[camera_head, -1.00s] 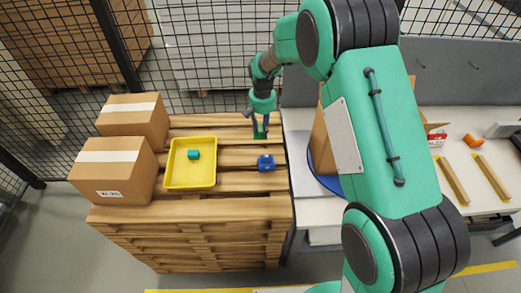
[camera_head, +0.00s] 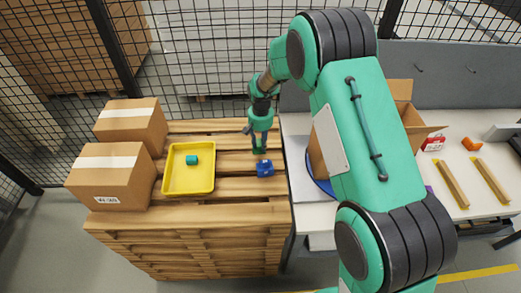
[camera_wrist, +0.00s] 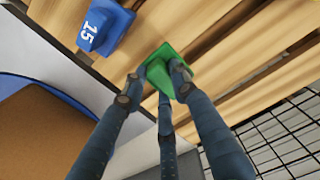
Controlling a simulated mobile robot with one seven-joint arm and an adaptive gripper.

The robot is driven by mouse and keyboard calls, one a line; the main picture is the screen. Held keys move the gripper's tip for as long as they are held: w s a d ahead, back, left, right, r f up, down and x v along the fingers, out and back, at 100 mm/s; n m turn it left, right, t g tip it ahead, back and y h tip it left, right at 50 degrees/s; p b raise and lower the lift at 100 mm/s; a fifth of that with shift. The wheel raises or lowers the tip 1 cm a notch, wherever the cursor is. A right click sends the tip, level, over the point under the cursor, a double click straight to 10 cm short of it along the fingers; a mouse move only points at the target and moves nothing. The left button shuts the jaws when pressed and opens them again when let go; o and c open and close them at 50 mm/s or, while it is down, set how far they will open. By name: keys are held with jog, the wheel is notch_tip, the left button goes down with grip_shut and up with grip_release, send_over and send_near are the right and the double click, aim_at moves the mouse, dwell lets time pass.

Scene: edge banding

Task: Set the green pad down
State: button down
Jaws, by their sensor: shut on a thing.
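The green pad (camera_wrist: 162,60) is between the fingertips of my gripper (camera_wrist: 155,84) in the wrist view. My gripper is shut on it. In the head view my gripper (camera_head: 259,148) points down over the right part of the wooden pallet stack (camera_head: 230,188), and only a bit of green shows at its tips. I cannot tell whether the pad touches the boards. A blue block (camera_head: 265,168) sits on the pallet just in front of my gripper. In the wrist view this block (camera_wrist: 104,25) shows a white "15" and is apart from the pad.
A yellow tray (camera_head: 188,192) with a teal cube (camera_head: 191,160) stands left of the blue block. Two cardboard boxes (camera_head: 108,172) stand at the pallet's left. A white table (camera_head: 310,215) with an open carton (camera_head: 398,92) adjoins on the right. Mesh fencing runs behind.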

dwell(0.3)
jog(key=shift+f, duration=1.85)
jog(key=shift+f, duration=0.15)
jog(key=c, duration=1.4)
grip_release()
notch_tip(320, 180, up, 12)
jog(key=shift+r+p, duration=0.15)
jog(key=shift+p, duration=0.2)
